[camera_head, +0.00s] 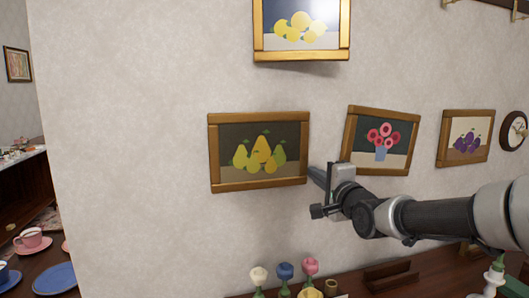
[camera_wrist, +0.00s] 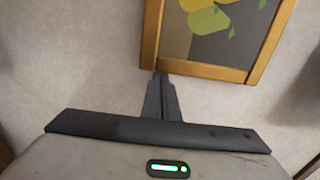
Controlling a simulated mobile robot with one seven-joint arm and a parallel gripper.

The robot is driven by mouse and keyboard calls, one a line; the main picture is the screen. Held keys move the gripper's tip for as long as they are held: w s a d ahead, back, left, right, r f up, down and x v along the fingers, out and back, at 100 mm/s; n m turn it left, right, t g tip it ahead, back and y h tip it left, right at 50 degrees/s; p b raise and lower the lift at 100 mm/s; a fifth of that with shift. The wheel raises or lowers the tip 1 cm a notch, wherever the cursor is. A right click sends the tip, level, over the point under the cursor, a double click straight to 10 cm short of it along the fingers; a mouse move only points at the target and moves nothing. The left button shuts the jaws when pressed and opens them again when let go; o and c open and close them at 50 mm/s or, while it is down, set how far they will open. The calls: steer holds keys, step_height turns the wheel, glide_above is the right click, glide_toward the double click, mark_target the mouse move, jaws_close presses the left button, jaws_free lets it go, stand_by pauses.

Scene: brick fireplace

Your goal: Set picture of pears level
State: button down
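The picture of pears (camera_head: 260,187) hangs on the wall in a wooden frame, left of centre in the head view. Its bottom edge rises slightly to the right and its top edge looks nearly horizontal. My gripper (camera_head: 315,173) is at the lower right corner of this frame, pointing left. In the wrist view the frame (camera_wrist: 210,71) is at the top, with part of a yellow pear showing. The fingers of my gripper (camera_wrist: 161,76) are together, with nothing seen between them. Their tips reach the frame's corner; I cannot tell whether they touch it.
A lemon picture (camera_head: 300,55) hangs above. A flower picture (camera_head: 380,170), visibly tilted, and a plum picture (camera_head: 467,158) hang to the right, with a round clock (camera_head: 515,131) beyond. Small flower ornaments (camera_head: 285,270) stand below. The wall left of the pears is bare.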

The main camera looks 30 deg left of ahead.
steer(key=shift+d+r, duration=0.1)
steer(key=shift+r, duration=0.05)
steer(key=w+d+p+v, duration=0.1)
steer(key=p+v, duration=0.3)
steer(key=v, duration=0.4)
steer(key=shift+w, duration=0.2)
stand_by(0.6)
stand_by(0.3)
